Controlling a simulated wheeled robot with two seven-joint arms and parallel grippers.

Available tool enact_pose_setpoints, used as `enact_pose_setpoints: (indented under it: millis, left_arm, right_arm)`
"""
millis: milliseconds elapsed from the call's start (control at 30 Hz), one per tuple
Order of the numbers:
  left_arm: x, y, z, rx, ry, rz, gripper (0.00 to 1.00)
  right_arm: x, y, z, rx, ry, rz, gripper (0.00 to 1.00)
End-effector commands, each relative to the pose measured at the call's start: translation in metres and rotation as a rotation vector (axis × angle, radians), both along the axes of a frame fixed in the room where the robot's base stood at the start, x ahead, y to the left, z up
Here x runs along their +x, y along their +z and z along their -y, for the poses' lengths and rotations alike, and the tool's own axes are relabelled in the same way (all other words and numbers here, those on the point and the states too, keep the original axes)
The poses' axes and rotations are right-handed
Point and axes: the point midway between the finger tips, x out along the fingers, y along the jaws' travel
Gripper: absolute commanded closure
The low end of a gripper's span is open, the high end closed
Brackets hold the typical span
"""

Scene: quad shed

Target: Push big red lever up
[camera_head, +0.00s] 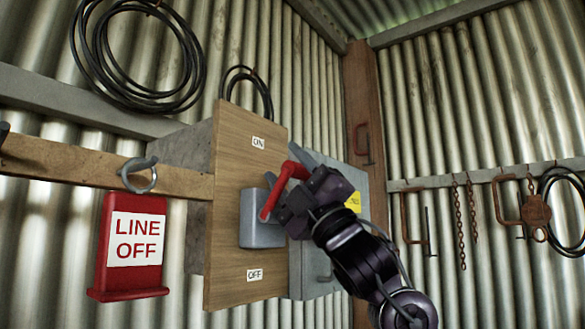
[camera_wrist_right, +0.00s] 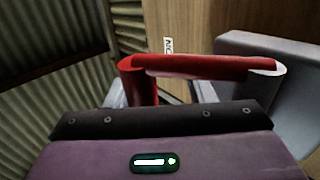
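The big red lever (camera_head: 281,184) sticks out from a grey switch box (camera_head: 262,226) on a wooden board, between the ON label (camera_head: 258,143) above and the OFF label (camera_head: 255,275) below. My right gripper (camera_head: 285,168) is at the lever, its fingers spread apart on either side of the red bar. In the right wrist view, the red lever (camera_wrist_right: 205,66) runs across just beyond the gripper body, and its left end bends down between the grey fingers (camera_wrist_right: 160,93). Firm contact cannot be made out. My left gripper is not in view.
A grey cabinet (camera_head: 318,260) is behind my right gripper. Clamps and chains (camera_head: 460,225) hang on the right wall.

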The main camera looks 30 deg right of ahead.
Motion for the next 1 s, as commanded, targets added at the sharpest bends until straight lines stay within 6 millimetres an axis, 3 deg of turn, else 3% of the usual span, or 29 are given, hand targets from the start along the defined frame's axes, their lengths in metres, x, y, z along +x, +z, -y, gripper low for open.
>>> enact_pose_setpoints:
  millis: [433, 1000]
  left_arm:
    - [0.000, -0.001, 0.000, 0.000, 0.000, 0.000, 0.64]
    - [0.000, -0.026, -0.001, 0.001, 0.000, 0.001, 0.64]
  right_arm:
    - [0.001, -0.003, -0.001, -0.006, 0.000, -0.005, 0.55]
    - [-0.034, -0.017, 0.014, -0.003, -0.002, 0.000, 0.55]
